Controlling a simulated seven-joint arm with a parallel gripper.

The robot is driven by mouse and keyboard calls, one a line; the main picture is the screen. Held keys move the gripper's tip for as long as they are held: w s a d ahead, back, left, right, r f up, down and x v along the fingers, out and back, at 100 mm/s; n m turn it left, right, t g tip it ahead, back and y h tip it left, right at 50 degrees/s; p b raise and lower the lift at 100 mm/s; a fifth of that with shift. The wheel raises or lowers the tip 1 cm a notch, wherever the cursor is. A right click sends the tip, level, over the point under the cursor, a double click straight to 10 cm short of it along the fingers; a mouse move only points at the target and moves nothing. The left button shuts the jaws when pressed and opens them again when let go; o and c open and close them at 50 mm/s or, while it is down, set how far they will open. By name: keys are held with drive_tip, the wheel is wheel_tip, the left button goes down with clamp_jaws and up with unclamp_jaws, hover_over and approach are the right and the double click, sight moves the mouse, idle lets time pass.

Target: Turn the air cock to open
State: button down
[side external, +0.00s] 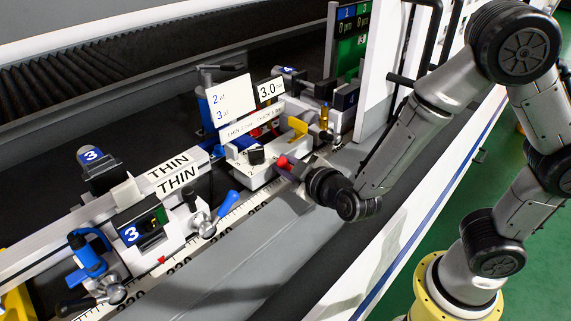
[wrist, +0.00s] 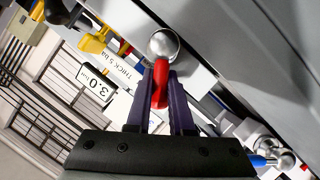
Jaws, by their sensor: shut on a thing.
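The air cock shows in the wrist view as a red lever (wrist: 161,72) on a round silver body (wrist: 163,45). The lever runs from the silver body down between the two purple fingers of my gripper (wrist: 161,82), which is shut on it. In the side external view the red lever (side external: 283,161) is a small red spot at the front of the white block, with my gripper (side external: 297,170) right beside it. The fingertips and the silver body are hard to make out there.
A white box with a black knob (side external: 256,156) sits left of the lever. A yellow handle (side external: 298,127) is behind it. A clamp unit with a blue lever (side external: 226,199) stands further left on the ruled rail. The grey surface in front (side external: 215,265) is clear.

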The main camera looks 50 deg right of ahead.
drive_tip(key=shift+a, duration=0.1)
drive_tip(key=c, duration=0.8)
unclamp_jaws()
drive_tip(key=v, duration=1.2)
